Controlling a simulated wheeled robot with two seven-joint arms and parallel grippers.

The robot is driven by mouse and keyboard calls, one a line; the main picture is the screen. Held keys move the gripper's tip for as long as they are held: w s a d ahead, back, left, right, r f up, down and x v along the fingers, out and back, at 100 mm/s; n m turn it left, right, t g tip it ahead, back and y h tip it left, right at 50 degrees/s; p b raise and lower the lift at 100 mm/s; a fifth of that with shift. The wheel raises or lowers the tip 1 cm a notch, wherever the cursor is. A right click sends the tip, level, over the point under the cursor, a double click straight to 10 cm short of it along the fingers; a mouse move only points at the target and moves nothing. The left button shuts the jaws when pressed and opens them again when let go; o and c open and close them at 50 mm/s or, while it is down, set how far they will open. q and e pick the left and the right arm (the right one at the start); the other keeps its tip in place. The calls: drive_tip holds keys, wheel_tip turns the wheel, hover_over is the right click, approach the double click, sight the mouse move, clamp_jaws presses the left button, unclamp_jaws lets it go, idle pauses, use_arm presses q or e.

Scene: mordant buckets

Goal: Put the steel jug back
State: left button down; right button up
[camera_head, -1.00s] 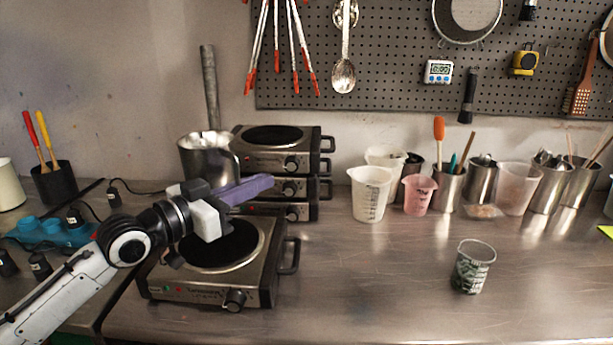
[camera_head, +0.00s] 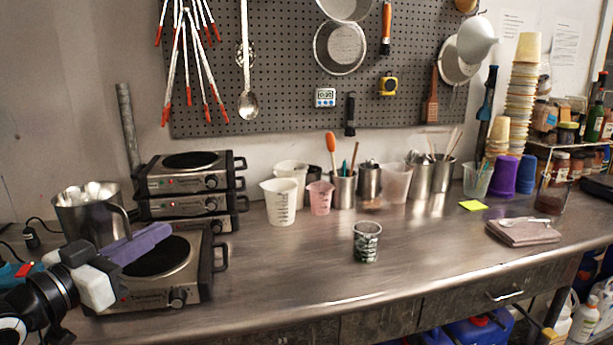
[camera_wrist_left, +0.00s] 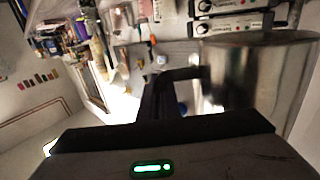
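The steel jug (camera_head: 82,219) is at the far left in the head view, upright, left of the stacked hotplates. It shows close up at the right of the left wrist view (camera_wrist_left: 255,80), its handle reaching toward the gripper. My left gripper (camera_head: 135,244), with white block and purple-grey finger, is shut on the jug's handle side, in front of the single hotplate's plate. The grip point is partly hidden. The jug's base is partly hidden behind the gripper, so I cannot tell its height above the table. My right gripper is in neither view.
A single hotplate (camera_head: 186,295) stands beside my left gripper, with stacked hotplates (camera_head: 197,207) behind. A patterned cup (camera_head: 366,243) stands on the steel table (camera_head: 300,274). White and pink beakers and steel tool pots line the back. The front middle is clear.

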use_arm(q)
drive_tip(key=s+d+f+n+y, duration=0.2)
drive_tip(key=s+d+f+y, duration=0.1)
drive_tip(key=s+f, duration=0.5)
drive_tip(key=s+d+f+n+t+y, duration=0.1)
drive_tip(key=s+d+f+n+y, duration=0.1)
drive_tip(key=s+f, duration=0.5)
drive_tip(key=s+n+y, duration=0.1)
drive_tip(key=s+y, duration=0.1)
drive_tip(key=s, duration=0.3)
drive_tip(key=shift+d+f+t+y, duration=0.3)
drive_tip(key=shift+d+f, duration=0.1)
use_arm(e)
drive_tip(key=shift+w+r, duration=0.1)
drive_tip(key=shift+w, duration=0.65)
